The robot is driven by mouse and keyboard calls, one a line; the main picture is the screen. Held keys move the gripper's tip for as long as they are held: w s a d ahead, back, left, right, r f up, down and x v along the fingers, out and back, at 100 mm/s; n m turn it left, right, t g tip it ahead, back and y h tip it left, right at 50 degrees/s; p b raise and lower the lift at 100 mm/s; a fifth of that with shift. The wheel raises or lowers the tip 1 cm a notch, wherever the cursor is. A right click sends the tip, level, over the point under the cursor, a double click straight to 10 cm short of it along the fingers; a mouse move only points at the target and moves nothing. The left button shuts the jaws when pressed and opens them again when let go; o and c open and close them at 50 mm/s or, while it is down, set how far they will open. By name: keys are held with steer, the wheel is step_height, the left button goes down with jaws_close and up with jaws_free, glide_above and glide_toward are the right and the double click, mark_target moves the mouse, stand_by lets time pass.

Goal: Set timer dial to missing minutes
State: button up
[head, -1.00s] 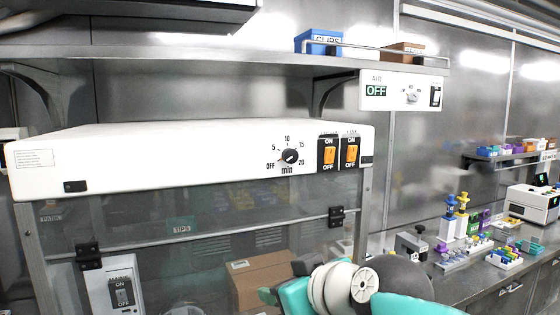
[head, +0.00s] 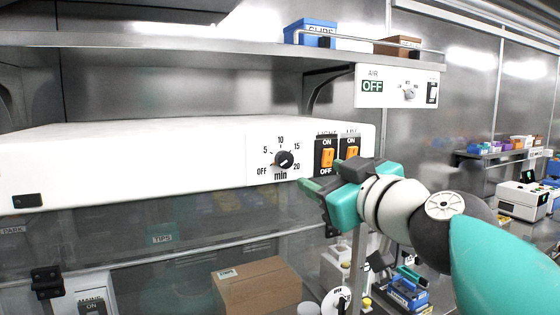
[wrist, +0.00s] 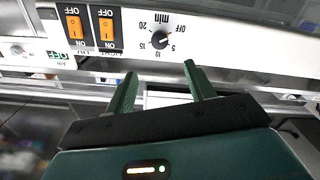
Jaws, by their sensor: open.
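The black timer dial (head: 284,160) sits on the white front panel (head: 215,160) of the hood, ringed by marks OFF, 5, 10, 15 and 20 with "min" below. Its pointer is too small to read surely. My green gripper (head: 322,178) is raised in front of the panel, to the lower right of the dial, and overlaps the area below the switches. In the wrist view, which is upside down, the dial (wrist: 160,39) lies just beyond the two parted, empty fingers (wrist: 160,72), roughly midway between them. The gripper is apart from the dial.
Two orange rocker switches (head: 327,158) (head: 352,152) are right of the dial, close to my gripper. A shelf (head: 180,45) runs above, with an AIR panel (head: 383,86) at its right. A cardboard box (head: 257,285) stands behind the glass below.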

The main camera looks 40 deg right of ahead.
mark_target(287, 162)
steer(key=x, duration=1.3)
steer(key=shift+w+d+f, duration=0.2)
steer(key=shift+w+d, duration=0.05)
steer(key=shift+w, duration=0.05)
steer(key=shift+c, duration=0.4)
steer(key=c, duration=0.9)
